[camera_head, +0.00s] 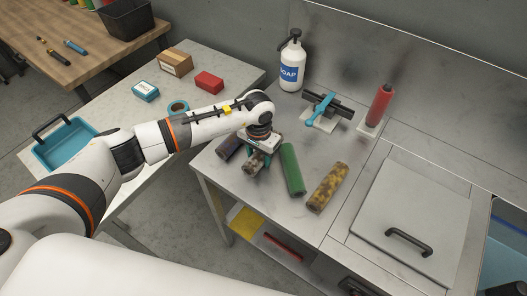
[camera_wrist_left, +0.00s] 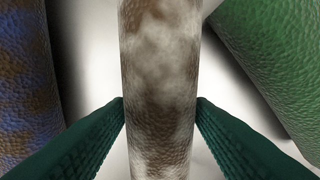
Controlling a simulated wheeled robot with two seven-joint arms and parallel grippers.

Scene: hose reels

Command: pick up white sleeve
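The white sleeve is a white tube with brown stains. It runs upright through the middle of the left wrist view (camera_wrist_left: 160,75). In the head view it is mostly hidden under my left gripper (camera_head: 258,160), on the metal counter. The green fingers of that gripper (camera_wrist_left: 160,105) stand on either side of the sleeve, with their tips at its edges. I cannot tell whether they press on it. My right gripper is not in view.
A blue-brown sleeve (camera_head: 228,147) lies left of the gripper, a green sleeve (camera_head: 292,169) close on its right, and a yellow-brown sleeve (camera_head: 328,187) farther right.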

